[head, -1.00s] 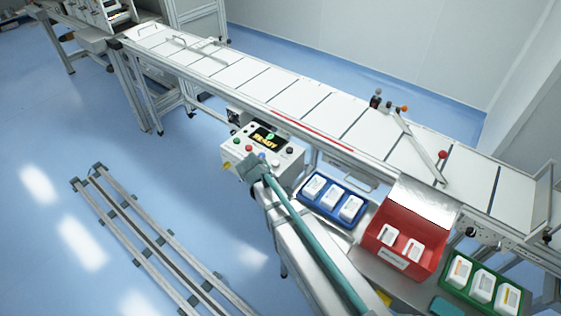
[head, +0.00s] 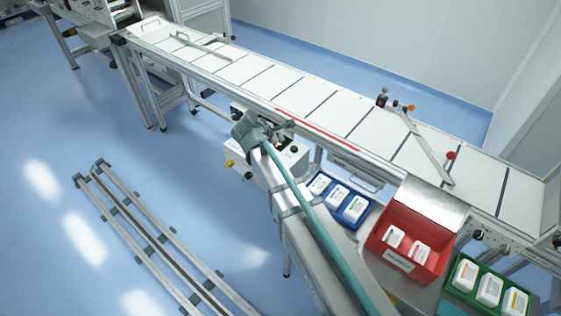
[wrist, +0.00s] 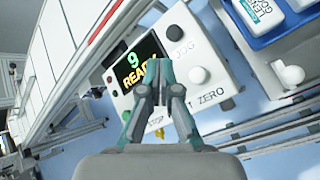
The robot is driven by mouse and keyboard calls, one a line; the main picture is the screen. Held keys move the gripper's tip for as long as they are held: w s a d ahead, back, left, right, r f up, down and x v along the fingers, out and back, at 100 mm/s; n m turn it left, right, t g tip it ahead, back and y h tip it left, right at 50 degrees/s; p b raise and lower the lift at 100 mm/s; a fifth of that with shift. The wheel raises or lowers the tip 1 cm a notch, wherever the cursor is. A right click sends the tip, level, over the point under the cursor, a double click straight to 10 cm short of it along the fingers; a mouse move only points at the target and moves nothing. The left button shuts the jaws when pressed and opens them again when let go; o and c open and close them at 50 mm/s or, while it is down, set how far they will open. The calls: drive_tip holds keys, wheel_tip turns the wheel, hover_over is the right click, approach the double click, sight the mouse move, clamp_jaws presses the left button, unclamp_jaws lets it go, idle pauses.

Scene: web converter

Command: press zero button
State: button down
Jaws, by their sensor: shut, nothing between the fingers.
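The white control box (head: 240,162) stands in front of the conveyor; my arm hides much of its face in the head view. In the wrist view the panel (wrist: 215,30) shows a display (wrist: 130,70) reading "9 READY" and the labels "JOG" and "ZERO". Contact cannot be told. Whatever lies behind the fingers is hidden.
The conveyor (head: 255,73) runs behind the box. A blue tray (head: 366,212), a red bin (head: 430,264) and a green tray (head: 458,282) with white packs stand to the right. A floor rail (head: 150,240) lies at left, with clear blue floor around it.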

drive_tip(key=shift+f, duration=0.15)
wheel_tip(320, 180, down, 6)
drive_tip(key=b, duration=0.4)
drive_tip(key=shift+b, duration=0.35)
drive_tip(key=shift+f+b, duration=0.5)
drive_tip(key=shift+f, duration=0.8)
drive_tip(key=shift+f, duration=0.4)
drive_tip(key=shift+f+b, duration=0.35)
drive_tip(key=shift+f, duration=0.25)
idle(0.9)
idle(0.4)
drive_tip(key=shift+r+p, duration=0.75)
drive_tip(key=shift+r, duration=0.25)
